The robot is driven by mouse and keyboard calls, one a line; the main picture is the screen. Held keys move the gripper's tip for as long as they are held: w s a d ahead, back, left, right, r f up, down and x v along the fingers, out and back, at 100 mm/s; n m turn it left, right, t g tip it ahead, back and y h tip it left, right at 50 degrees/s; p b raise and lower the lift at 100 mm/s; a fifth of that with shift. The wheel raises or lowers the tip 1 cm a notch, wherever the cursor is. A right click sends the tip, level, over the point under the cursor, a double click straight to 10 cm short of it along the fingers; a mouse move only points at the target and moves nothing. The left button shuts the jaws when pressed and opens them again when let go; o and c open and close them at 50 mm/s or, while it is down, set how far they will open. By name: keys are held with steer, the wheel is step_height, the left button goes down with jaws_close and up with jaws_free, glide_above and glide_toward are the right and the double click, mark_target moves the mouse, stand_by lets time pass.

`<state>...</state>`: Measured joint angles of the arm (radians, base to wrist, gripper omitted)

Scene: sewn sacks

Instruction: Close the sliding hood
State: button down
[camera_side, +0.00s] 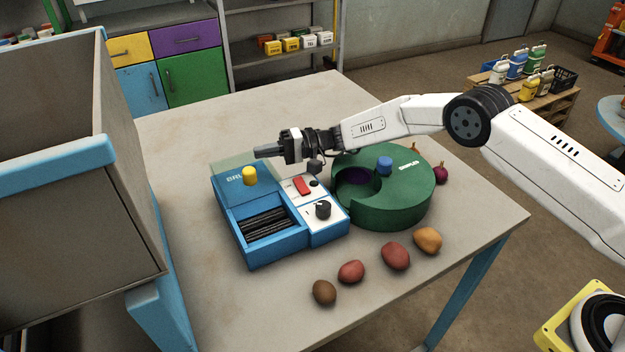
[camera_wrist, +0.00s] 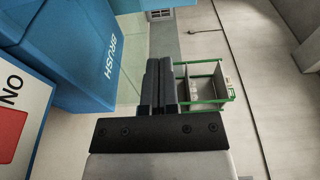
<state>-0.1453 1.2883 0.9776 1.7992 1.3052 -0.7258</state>
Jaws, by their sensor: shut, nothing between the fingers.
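The blue brush unit (camera_side: 243,248) stands on the table. Its pale see-through sliding hood (camera_side: 228,172), with a yellow knob (camera_side: 250,176), sits toward the back. The dark brush rollers (camera_side: 266,224) in the front well are uncovered. My gripper (camera_side: 258,152) is shut and empty, its fingers level and pointing left, just above and behind the yellow knob. I see no clear contact. In the wrist view the shut fingers (camera_wrist: 159,64) reach past the blue BRUSH housing (camera_wrist: 85,50), with a see-through panel (camera_wrist: 132,60) beside them. The knob is not seen there.
A control panel with a red switch (camera_side: 303,186) and black dial (camera_side: 323,209) adjoins the well. A round green unit (camera_side: 395,212) with a blue knob (camera_side: 384,165) stands right. Several potatoes (camera_side: 395,255) lie in front. A large blue-rimmed bin (camera_side: 70,220) stands left.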

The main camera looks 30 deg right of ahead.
mark_target(262, 171)
steer(key=shift+a, duration=0.35)
steer(key=shift+s+a, duration=0.25)
steer(key=shift+s, duration=0.35)
steer(key=shift+s+a, duration=0.3)
steer(key=shift+s, duration=0.3)
steer(key=shift+s+a, duration=0.25)
steer(key=shift+s, duration=0.35)
steer(key=shift+s, duration=0.1)
steer(key=shift+s, duration=5.45)
steer(key=shift+v, duration=3.95)
steer(key=shift+w, duration=0.1)
